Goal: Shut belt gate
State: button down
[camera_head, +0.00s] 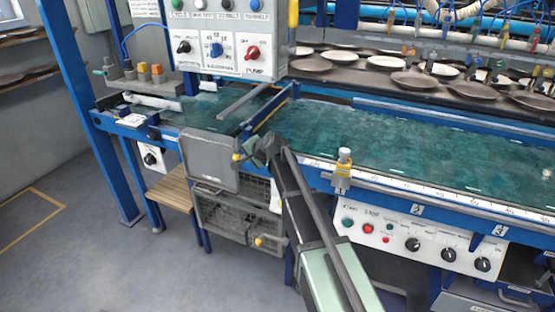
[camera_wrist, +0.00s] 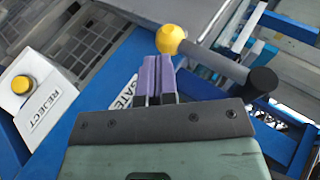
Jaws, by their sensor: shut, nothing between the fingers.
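A grey lever with a yellow ball knob (camera_wrist: 171,39) and a black far end crosses the upper right of the wrist view. Its yellow knob also shows in the head view (camera_head: 236,157), beside the grey panel at the belt's front edge. A label partly reading "GATE" (camera_wrist: 124,92) lies on the blue frame left of my fingers. My gripper (camera_wrist: 153,75) is shut and empty, its purple fingertips just below the knob; I cannot tell if they touch it. In the head view my gripper (camera_head: 258,150) reaches the front rail, its fingertips hard to make out. A blue bar (camera_head: 266,110) spans the green belt (camera_head: 400,145).
A yellow button (camera_wrist: 20,84) sits by a "REJECT" label (camera_wrist: 48,110). The grey panel (camera_head: 209,160) hangs above wire crates (camera_head: 222,215). A control box (camera_head: 220,38) stands over the belt. A yellow-collared post (camera_head: 342,172) stands on the front rail.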

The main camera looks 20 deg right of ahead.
jog(key=shift+w+a+f, duration=0.3)
jog(key=shift+w+a, duration=0.15)
jog(key=shift+a, duration=0.35)
jog(key=s+d+f+p+v, duration=0.1)
jog(key=p+v, duration=0.4)
jog(key=v, duration=0.8)
jog(key=shift+s+d+f+p, duration=0.35)
jog(key=shift+s+f, duration=0.1)
